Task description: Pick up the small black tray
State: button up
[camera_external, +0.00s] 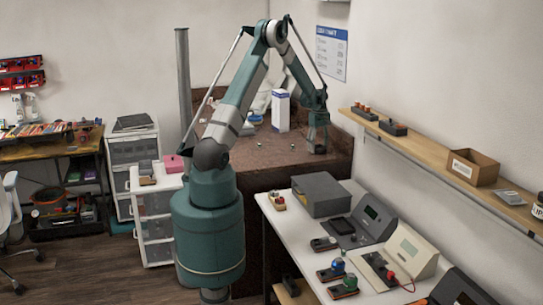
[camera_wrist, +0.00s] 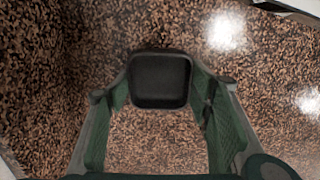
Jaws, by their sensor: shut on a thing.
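The small black tray (camera_wrist: 160,80) is a dark rounded square in the wrist view. It sits between the two green fingers of my gripper (camera_wrist: 158,95), which are shut on it from its left and right sides. Speckled brown surface (camera_wrist: 155,140) shows around and below it. I cannot tell whether the tray is lifted or touching that surface. In the external view my gripper (camera_external: 318,148) points down over the right part of the brown worktop (camera_external: 285,157). The tray is too small or hidden to make out there.
A tall white box (camera_external: 280,112) stands on the worktop left of my gripper, with small items near it. A white bench (camera_external: 300,228) with a grey box (camera_external: 319,194) and instruments lies in front. A wall shelf (camera_external: 430,152) runs along the right.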

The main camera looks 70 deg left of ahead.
notch_tip(320, 180, up, 10)
jog(key=shift+f, duration=0.2)
dwell(0.3)
dwell(0.4)
